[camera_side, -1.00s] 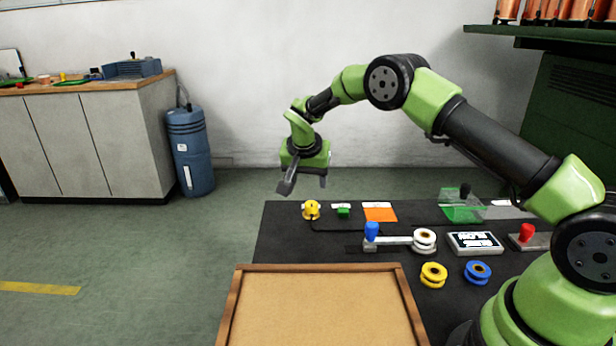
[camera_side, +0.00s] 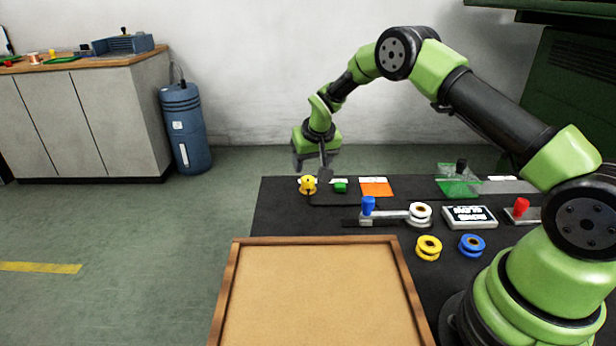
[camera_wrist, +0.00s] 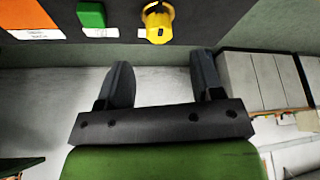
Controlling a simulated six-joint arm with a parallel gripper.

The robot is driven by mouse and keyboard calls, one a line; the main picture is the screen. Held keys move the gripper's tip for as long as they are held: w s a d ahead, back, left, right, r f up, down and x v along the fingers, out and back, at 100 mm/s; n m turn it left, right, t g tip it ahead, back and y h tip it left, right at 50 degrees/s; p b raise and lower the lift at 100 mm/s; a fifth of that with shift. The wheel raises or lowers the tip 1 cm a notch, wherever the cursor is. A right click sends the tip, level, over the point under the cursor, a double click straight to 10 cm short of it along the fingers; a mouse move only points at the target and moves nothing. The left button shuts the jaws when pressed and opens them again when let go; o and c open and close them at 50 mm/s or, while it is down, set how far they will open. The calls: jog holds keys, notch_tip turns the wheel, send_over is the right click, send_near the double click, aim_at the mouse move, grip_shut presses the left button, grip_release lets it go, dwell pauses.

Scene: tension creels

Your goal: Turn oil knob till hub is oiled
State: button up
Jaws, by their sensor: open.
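A yellow knob (camera_side: 308,185) stands at the back left of the black bench; I cannot read whether it is the oil knob. In the wrist view the yellow knob (camera_wrist: 158,24) has a dark mark on its face and sits ahead of the fingers. My gripper (camera_side: 311,170) is open and empty, just behind and above the knob, apart from it. The wrist view shows both fingers of my gripper (camera_wrist: 162,72) spread, the knob lying beyond the gap. A white spool (camera_side: 420,211) sits at the end of a metal bar with a blue handle (camera_side: 368,205). No oil is visible.
A green block (camera_side: 340,187) and orange patch (camera_side: 377,187) lie right of the knob. A clear green cover (camera_side: 459,187), display box (camera_side: 469,217), red knob (camera_side: 521,206), yellow spool (camera_side: 429,247) and blue spool (camera_side: 472,245) stand farther right. A wooden tray (camera_side: 232,290) is in front.

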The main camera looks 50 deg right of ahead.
aim_at(308, 178)
jog(key=shift+x, duration=3.2)
jog(key=shift+s, duration=0.1)
jog(key=c, duration=0.9)
